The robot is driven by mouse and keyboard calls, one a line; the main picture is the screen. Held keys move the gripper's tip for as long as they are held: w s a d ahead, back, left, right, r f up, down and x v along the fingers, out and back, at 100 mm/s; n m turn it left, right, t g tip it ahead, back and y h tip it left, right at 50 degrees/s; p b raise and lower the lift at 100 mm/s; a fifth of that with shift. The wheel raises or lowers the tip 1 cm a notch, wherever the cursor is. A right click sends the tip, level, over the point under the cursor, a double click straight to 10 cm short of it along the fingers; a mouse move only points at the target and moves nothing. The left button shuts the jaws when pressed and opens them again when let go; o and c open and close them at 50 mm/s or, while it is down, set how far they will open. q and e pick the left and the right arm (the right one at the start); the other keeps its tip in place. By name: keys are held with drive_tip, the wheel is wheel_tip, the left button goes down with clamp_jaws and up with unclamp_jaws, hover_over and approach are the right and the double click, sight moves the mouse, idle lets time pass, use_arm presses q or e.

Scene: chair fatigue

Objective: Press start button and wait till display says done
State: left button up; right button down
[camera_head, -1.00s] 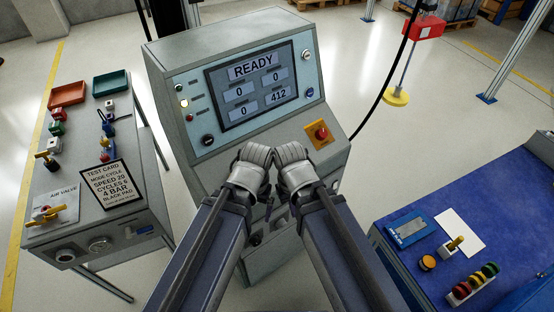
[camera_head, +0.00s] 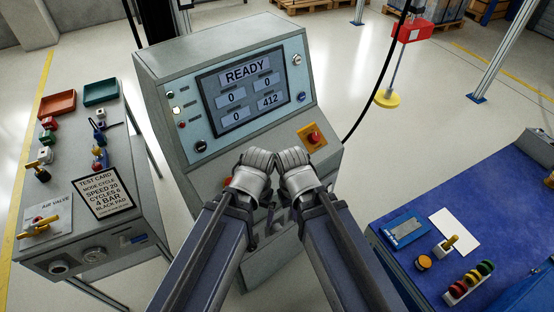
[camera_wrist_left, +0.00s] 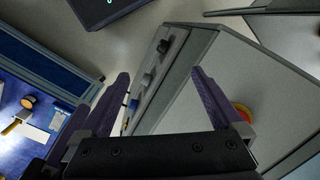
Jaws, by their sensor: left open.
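The grey machine console (camera_head: 205,45) has a display (camera_head: 242,88) reading READY, with three fields at 0 and one at 412. Small indicators or buttons run down the panel's left side: a dark one (camera_head: 170,94), a white one (camera_head: 177,110) and a red one (camera_head: 181,125). No start label is readable. A red mushroom button (camera_head: 314,137) sits on a yellow plate. My left gripper (camera_head: 256,160) and right gripper (camera_head: 293,158) are side by side before the lower console. In the left wrist view my left gripper (camera_wrist_left: 160,75) is open and empty.
A left bench holds a test card (camera_head: 103,191), an air valve (camera_head: 36,229) and red and green trays (camera_head: 101,93). A blue bench (camera_head: 465,210) stands at right with a yellow button and stacked coloured buttons. A black cable hangs right of the console.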

idle(0.3)
use_arm(q)
clamp_jaws()
idle(0.7)
idle(0.9)
